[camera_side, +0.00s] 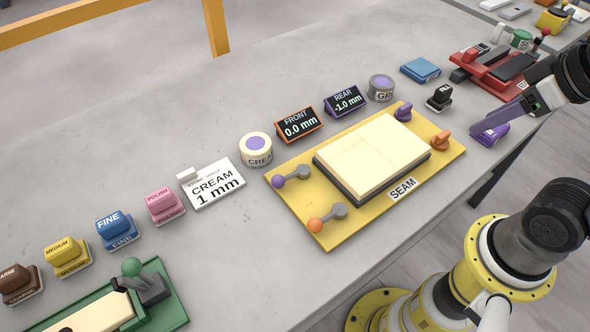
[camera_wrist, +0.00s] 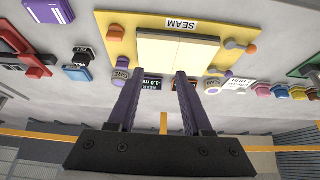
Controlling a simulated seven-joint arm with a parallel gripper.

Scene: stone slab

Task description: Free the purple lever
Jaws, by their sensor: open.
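The purple lever (camera_side: 279,181) has a purple ball on a grey arm. It sits at the left end of a yellow board (camera_side: 318,234), its ball pointing left, away from the cream slab (camera_side: 372,153). It also shows in the wrist view (camera_wrist: 228,74). A similar orange lever (camera_side: 315,224) stands nearer the front. A purple knob (camera_side: 403,111) and an orange knob (camera_side: 441,140) stand at the board's right end. My gripper (camera_wrist: 159,73) is open and empty, its purple fingers apart. In the side view it is at the right, well away from the purple lever.
A FRONT display (camera_side: 299,125) reads 0.0 mm and a REAR display (camera_side: 346,101) reads -1.0 mm. A cream tin (camera_side: 256,149) stands behind the purple lever. A CREAM 1 mm card (camera_side: 213,185) lies left of it. A red fixture (camera_side: 497,68) is at the far right.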

